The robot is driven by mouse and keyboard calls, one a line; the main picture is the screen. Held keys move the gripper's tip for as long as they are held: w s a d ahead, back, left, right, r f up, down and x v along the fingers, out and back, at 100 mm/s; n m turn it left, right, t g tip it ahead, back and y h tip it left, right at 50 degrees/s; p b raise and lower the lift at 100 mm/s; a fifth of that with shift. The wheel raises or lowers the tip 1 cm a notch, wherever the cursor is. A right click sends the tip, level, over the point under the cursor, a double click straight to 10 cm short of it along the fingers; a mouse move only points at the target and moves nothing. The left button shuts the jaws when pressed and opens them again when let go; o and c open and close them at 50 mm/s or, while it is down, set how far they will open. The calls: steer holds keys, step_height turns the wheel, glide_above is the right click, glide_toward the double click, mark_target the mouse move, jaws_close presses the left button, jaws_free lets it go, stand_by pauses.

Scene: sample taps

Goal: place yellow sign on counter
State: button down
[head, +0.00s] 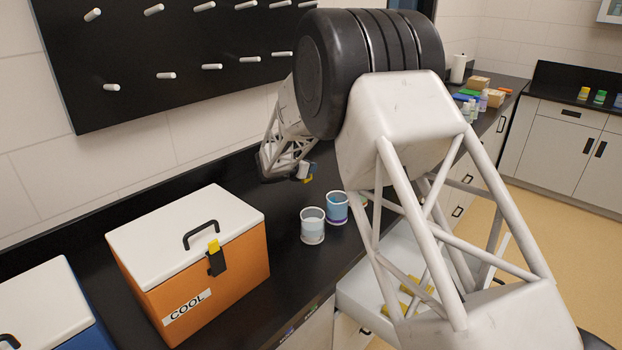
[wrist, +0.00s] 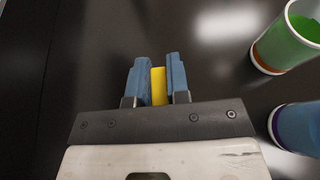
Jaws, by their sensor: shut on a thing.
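My gripper (wrist: 157,62) shows in the wrist view with its two blue fingers shut on the yellow sign (wrist: 158,86). The sign appears as a narrow yellow strip between the fingers. In the head view my gripper (head: 306,172) hangs over the black counter (head: 290,275), behind the two cups, with a little yellow at its tip. The dark counter surface (wrist: 95,60) lies below the fingers in the wrist view. I cannot tell whether the sign touches it.
An orange cooler (head: 215,275) stands left on the counter. A pegboard (head: 180,50) hangs behind. An open drawer (head: 365,292) with yellow items sits below the front edge.

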steer(key=shift+f, duration=0.4)
steer(key=shift+f, duration=1.85)
steer(key=shift+f, duration=0.15)
steer(key=c, duration=1.1)
jaws_free()
steer(key=shift+a+r, duration=0.1)
steer(key=shift+r, duration=0.1)
steer(key=v, duration=1.2)
